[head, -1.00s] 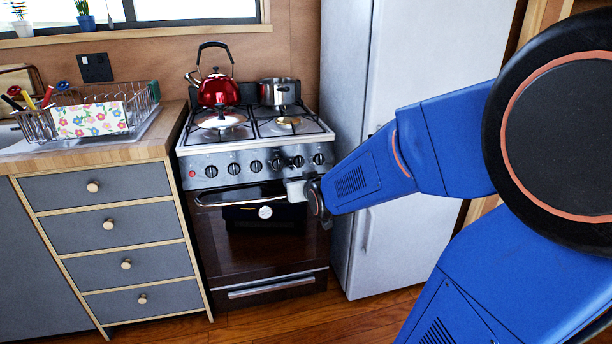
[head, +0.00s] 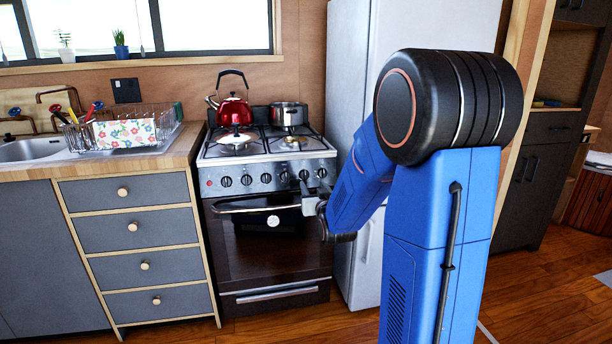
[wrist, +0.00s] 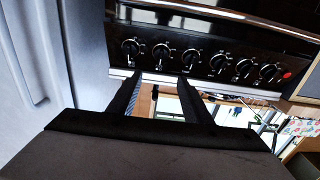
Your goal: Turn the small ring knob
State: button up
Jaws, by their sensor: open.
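A row of black knobs runs along the front panel of the stove (head: 235,170). They look alike, and I cannot tell which is the small ring knob. My gripper (head: 312,186) is in front of the panel's right end, just above the oven handle (head: 250,208). In the wrist view the panel appears turned over, with its red light (wrist: 287,75) at the right. There my gripper (wrist: 159,76) is open and empty. Its fingertips point towards the knob second from the left (wrist: 161,52), with that knob lined up between them. I cannot tell whether they touch it.
A red kettle (head: 233,112) and a steel pot (head: 289,114) stand on the hob. A white fridge (head: 345,80) is close on the right of the stove. Drawers (head: 135,235) and a dish rack (head: 165,125) are on the left. The floor before the oven is clear.

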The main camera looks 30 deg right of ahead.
aim_at(305, 172)
jog(key=x, duration=1.2)
jog(key=c, duration=1)
